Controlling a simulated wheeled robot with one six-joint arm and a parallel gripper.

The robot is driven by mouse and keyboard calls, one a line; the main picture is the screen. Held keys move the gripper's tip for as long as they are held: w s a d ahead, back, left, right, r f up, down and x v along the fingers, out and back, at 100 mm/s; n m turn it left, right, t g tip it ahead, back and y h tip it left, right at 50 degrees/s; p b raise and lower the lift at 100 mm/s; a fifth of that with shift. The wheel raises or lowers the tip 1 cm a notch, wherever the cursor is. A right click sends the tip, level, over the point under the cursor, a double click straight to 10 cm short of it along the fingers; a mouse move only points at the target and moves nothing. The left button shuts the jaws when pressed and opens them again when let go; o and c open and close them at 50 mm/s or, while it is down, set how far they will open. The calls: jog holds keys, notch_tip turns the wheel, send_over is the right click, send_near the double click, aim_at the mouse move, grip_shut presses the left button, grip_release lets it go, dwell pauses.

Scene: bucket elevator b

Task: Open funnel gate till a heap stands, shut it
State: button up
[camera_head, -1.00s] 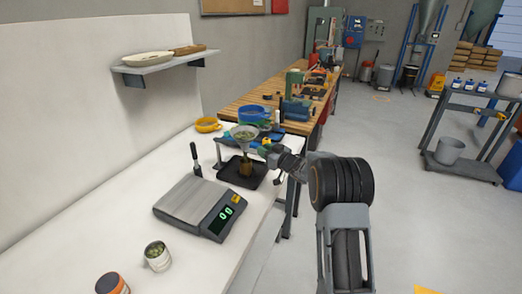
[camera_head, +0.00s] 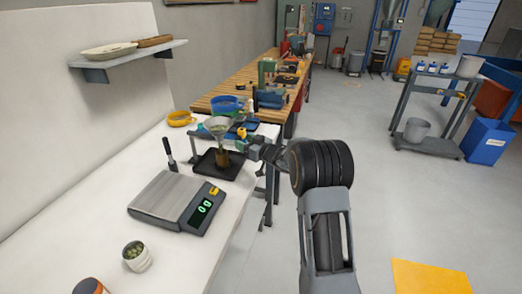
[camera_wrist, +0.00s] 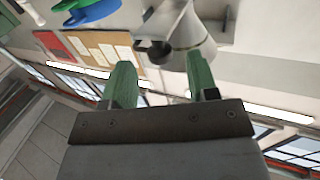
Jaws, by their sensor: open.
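A grey funnel (camera_head: 216,127) stands in a holder above a black tray (camera_head: 232,172) on the white bench. Something brown (camera_head: 223,158) is between the funnel's spout and the tray; I cannot tell whether it is a stream, a heap or a container. My gripper (camera_head: 247,149) is just right of the funnel, its fingers small and partly hidden. In the wrist view my two green fingers (camera_wrist: 161,80) are open and apart, with nothing between the tips. A grey cone-shaped body, apparently the funnel (camera_wrist: 188,30), shows beyond them. The gate itself cannot be made out.
A scale (camera_head: 174,198) with a lit green display sits in front of the tray. A blue bowl (camera_head: 224,103) and yellow bowl (camera_head: 180,118) are behind.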

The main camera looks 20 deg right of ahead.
jog(key=b+v, duration=0.1)
jog(key=v, duration=1)
jog(key=shift+s+d, duration=0.25)
jog(key=shift+s, duration=0.1)
jog(key=shift+f, duration=0.1)
jog(key=s+d+f+m+g+h, duration=0.25)
jog(key=d+f+m+h, duration=0.25)
jog(key=d+f+h, duration=0.5)
jog(key=s+a+r+m+g+h, duration=0.2)
jog(key=s+g+h, duration=0.1)
jog(key=s+g, duration=0.25)
jog(key=s+a+r+g+y, duration=0.2)
jog(key=s+a+r, duration=0.1)
jog(key=s+a, duration=0.5)
jog(key=s+a+r+n+g+y, duration=0.1)
jog(key=s+a+r, duration=0.3)
jog(key=s+a, duration=0.5)
jog(key=shift+s+a+g+y+p, duration=0.2)
jog(key=shift+s+g+y+p, duration=0.15)
jog(key=shift+s, duration=0.8)
